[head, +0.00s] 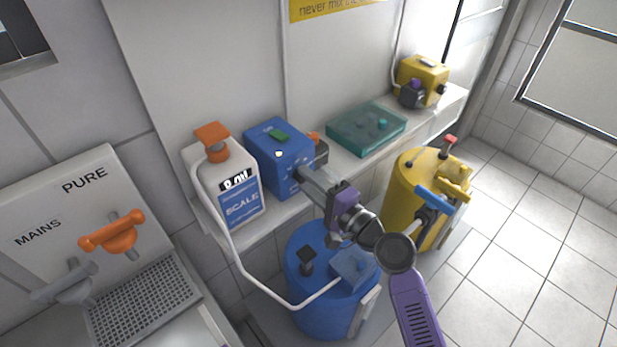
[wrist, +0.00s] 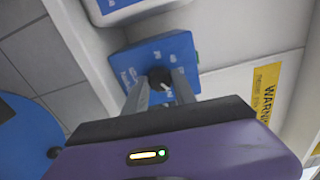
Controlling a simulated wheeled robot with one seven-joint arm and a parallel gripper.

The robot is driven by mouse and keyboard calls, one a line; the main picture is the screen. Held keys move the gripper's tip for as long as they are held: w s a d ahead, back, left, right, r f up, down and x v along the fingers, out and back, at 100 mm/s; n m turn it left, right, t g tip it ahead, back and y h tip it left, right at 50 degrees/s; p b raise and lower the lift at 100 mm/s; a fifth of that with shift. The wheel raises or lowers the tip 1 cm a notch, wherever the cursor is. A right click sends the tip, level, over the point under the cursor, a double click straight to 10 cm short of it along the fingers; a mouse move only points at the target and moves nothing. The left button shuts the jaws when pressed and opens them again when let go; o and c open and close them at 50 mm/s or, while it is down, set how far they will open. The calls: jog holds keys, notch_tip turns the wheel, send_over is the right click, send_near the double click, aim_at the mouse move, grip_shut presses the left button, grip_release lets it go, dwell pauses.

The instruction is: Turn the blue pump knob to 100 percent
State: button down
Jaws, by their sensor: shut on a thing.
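The blue pump (head: 275,150) is a box on the white shelf, with a green patch on top. It also shows in the wrist view (wrist: 130,62). Its knob (wrist: 160,76) is small, round and dark, with a light pointer mark, on the face toward me. My gripper (wrist: 161,91) has its two grey fingers on either side of the knob and is shut on it. In the head view my gripper (head: 302,176) reaches the pump's front face and hides the knob. The knob's percent setting cannot be read.
A white SCALE bottle (head: 232,180) with an orange cap stands left of the pump. A teal tray (head: 366,128) and a yellow pump (head: 422,80) are to the right. A blue tank (head: 318,305) and a yellow tank (head: 405,180) stand below, near my arm. A white hose (head: 240,265) loops in front.

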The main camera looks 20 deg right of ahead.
jog(key=shift+m+p, duration=0.75)
jog(key=shift+m, duration=1.25)
jog(key=c, duration=1)
grip_release()
jog(key=shift+b+v, duration=0.85)
jog(key=shift+v, duration=3.05)
